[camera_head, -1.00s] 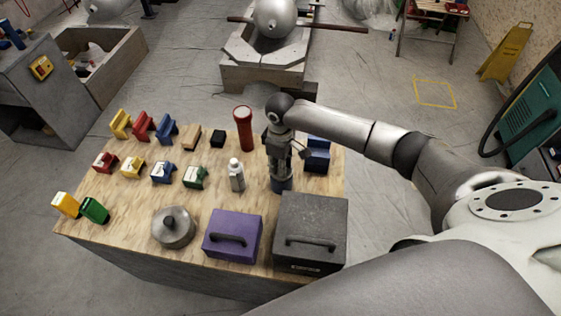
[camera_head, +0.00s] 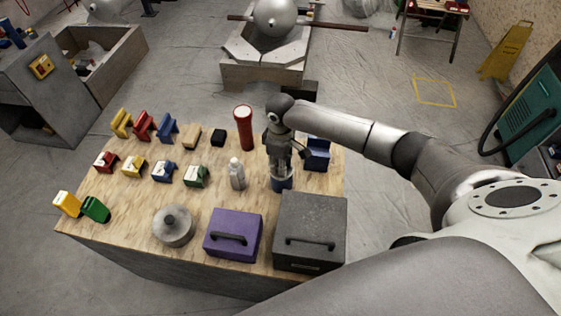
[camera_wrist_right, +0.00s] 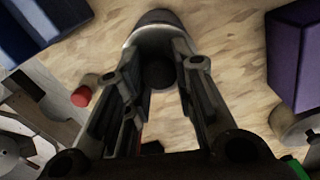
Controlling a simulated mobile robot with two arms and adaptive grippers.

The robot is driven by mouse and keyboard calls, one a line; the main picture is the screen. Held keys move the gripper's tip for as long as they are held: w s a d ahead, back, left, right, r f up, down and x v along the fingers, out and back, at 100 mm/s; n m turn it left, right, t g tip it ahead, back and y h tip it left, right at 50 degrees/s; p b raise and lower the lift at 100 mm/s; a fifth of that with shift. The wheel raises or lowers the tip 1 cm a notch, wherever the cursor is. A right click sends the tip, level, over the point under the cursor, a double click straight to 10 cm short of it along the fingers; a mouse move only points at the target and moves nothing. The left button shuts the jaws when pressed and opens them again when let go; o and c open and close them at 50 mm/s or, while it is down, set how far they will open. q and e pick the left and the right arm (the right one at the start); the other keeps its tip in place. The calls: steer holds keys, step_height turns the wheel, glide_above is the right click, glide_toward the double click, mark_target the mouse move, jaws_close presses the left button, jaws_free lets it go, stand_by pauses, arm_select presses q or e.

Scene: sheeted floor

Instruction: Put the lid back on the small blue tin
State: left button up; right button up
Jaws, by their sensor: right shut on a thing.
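In the right wrist view the fingers of my right gripper (camera_wrist_right: 158,90) are closed in around a dark round part. Just beyond them is a pale-rimmed round piece, which I take for the lid (camera_wrist_right: 160,38). The fingers hide much of it, and I cannot tell whether it is seated on the tin. My left gripper is not in view.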

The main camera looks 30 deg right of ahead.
steer(key=shift+p, duration=0.45)
stand_by(0.6)
steer(key=shift+f+p, duration=0.15)
steer(key=shift+p, duration=0.15)
stand_by(0.8)
steer(key=shift+p, duration=0.35)
stand_by(0.3)
stand_by(0.4)
steer(key=o, duration=0.9)
steer(key=o, duration=0.5)
